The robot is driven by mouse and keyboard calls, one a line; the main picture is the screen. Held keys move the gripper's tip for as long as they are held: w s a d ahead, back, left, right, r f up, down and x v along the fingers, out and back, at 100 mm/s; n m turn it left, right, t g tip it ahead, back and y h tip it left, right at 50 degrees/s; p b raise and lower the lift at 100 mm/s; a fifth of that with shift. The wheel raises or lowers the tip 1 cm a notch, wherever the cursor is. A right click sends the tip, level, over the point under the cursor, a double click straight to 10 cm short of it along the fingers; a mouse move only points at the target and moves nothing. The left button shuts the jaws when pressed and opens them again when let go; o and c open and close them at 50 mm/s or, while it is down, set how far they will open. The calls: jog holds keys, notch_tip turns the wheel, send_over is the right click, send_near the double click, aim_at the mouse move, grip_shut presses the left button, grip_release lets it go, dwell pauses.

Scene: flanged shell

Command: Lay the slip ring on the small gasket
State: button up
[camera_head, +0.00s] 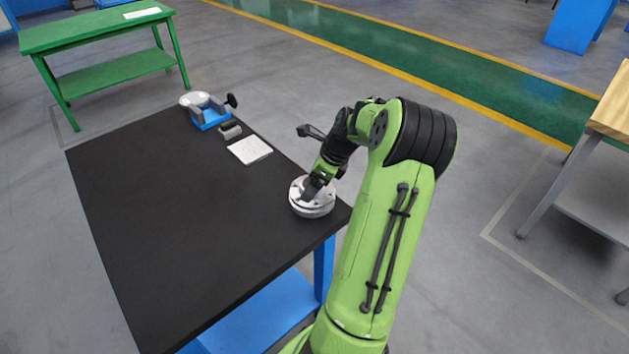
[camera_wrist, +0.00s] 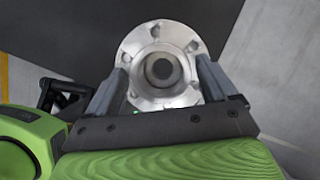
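A round silver flanged part (camera_head: 312,207) stands on the black table's near right corner. In the wrist view its flange (camera_wrist: 130,48) shows bolt holes around a raised grey centre (camera_wrist: 162,70) with a dark opening. My gripper (camera_head: 316,187) is over this part, pointing down. In the wrist view the fingers of my gripper (camera_wrist: 162,75) stand wide apart, on either side of the centre. I cannot tell whether they touch or hold a ring there. I cannot make out the slip ring or the small gasket as separate pieces.
On the black table (camera_head: 190,230), a blue and grey vise-like fixture (camera_head: 210,115), a small grey block (camera_head: 230,131) and a white plate (camera_head: 250,150) stand at the back. The table's middle and front are clear. A green bench (camera_head: 95,35) is behind.

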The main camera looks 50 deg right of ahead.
jog(key=shift+o, duration=0.5)
jog(key=shift+r, duration=0.1)
jog(key=p+v, duration=0.5)
jog(key=v, duration=0.7)
jog(key=w+a+r+n+g+h, duration=0.1)
jog(key=w+a+r+n, duration=0.2)
jog(key=a+n, duration=0.55)
jog(key=w+a+r+n+g+h, duration=0.1)
jog(key=w+a+r+n, duration=0.3)
jog(key=a, duration=0.7)
jog(key=s+a+n+t, duration=0.3)
jog(key=s+a+n, duration=1.1)
jog(key=a+n, duration=0.3)
jog(key=n, duration=0.3)
jog(key=shift+r+y, duration=0.3)
jog(key=shift+r, duration=0.1)
